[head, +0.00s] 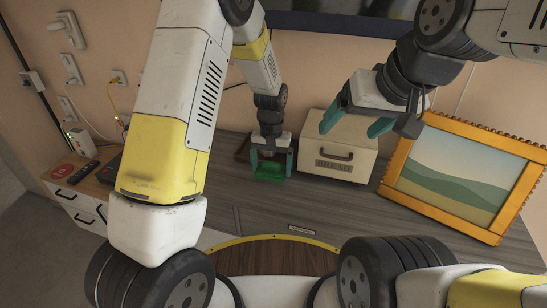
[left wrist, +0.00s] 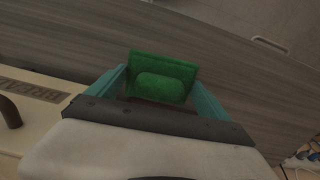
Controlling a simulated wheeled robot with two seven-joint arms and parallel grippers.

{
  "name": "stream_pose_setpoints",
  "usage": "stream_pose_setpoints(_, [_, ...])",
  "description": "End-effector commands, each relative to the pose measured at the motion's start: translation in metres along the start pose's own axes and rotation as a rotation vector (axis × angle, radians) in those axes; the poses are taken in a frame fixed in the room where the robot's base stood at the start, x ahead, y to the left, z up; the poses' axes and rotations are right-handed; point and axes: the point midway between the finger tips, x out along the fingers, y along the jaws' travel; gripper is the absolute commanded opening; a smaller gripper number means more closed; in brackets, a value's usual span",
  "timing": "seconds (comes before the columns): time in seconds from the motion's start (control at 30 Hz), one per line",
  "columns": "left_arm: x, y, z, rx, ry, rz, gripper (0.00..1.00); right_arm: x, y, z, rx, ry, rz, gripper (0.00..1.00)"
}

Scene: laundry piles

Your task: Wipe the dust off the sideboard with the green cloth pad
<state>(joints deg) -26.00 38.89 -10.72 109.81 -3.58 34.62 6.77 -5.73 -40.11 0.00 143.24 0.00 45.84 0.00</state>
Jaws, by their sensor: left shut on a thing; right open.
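The green cloth pad (head: 270,168) is between the fingers of my left gripper (head: 271,160), which is shut on it. The pad also shows in the left wrist view (left wrist: 162,78), with a raised grip on its near face and a teal finger on each side. It is at or just above the grey wood-grain top of the sideboard (head: 345,205); I cannot tell whether it touches. My right gripper (head: 357,122) is open and empty, above the bread box and left of the picture frame. No dust can be made out on the visible top.
A cream bread box (head: 338,146) stands right of the pad. An orange-framed picture (head: 463,175) leans at the right. A dark remote (head: 83,172) and a red round item (head: 62,171) lie at the left end. The sideboard top in front of the bread box is largely clear.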

Motion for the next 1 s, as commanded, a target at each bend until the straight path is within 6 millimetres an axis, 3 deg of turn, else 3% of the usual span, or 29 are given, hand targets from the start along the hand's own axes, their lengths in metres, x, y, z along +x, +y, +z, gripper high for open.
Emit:
stream_pose_setpoints(0.3, [-0.022, -0.006, -0.001, -0.002, 0.001, 0.000, 0.52, 0.000, 0.000, 0.000, 0.000, 0.000, 0.000, 0.81])
stream_pose_setpoints(1.0, [-0.020, -0.008, 0.004, -0.013, -0.001, -0.001, 0.52, 0.000, 0.000, 0.000, 0.000, 0.000, 0.000, 0.81])
